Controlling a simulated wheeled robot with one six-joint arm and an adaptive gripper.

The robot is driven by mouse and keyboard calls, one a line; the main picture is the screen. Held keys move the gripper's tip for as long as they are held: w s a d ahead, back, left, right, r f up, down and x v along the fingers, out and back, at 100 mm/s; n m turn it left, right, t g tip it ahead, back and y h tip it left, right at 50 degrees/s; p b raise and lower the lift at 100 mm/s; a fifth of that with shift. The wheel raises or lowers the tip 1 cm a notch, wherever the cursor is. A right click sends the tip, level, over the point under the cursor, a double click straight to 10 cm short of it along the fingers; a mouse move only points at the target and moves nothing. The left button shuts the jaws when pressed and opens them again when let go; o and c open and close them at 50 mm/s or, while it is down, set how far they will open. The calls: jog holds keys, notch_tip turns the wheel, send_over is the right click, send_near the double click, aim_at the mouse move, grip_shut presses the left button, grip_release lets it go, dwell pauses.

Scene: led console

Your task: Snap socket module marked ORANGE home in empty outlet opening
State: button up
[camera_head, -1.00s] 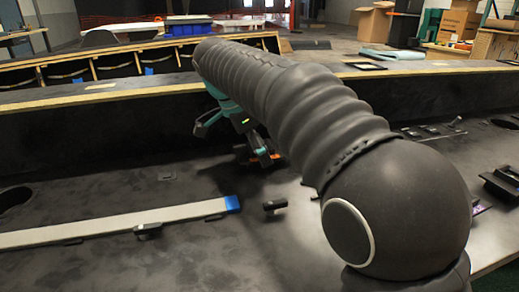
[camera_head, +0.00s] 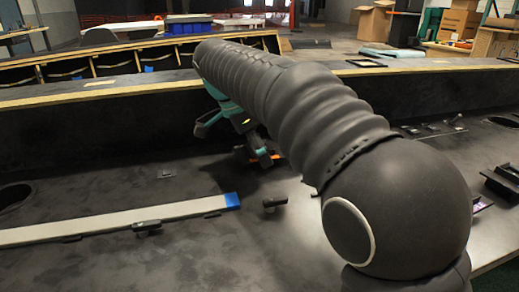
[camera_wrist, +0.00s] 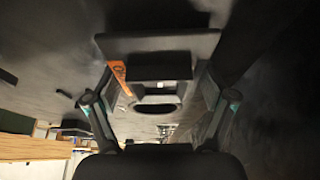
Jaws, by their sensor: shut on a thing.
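My gripper (camera_wrist: 156,92) is shut on the dark socket module (camera_wrist: 158,67); one finger is on each side of it in the wrist view. A wide dark plate (camera_wrist: 120,44) spans the top of the module there. An orange tag (camera_wrist: 118,76) with partly legible lettering is at the module's left side. In the head view my gripper (camera_head: 250,150) is low over the dark console, partly behind my arm, with a bit of orange beside its fingertips. I cannot make out the empty outlet opening for certain, nor whether the module touches the console.
A pale strip (camera_head: 120,223) with a blue end lies on the console at left. A small dark clip-like part (camera_head: 275,203) stands near that end. A round hole (camera_head: 14,197) is at far left. A raised ledge (camera_head: 100,95) runs behind. Dark parts (camera_head: 505,183) lie at right.

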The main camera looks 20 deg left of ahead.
jog(key=shift+f, duration=0.35)
dwell(0.6)
jog(key=o, duration=1.1)
jog(key=shift+v, duration=3.8)
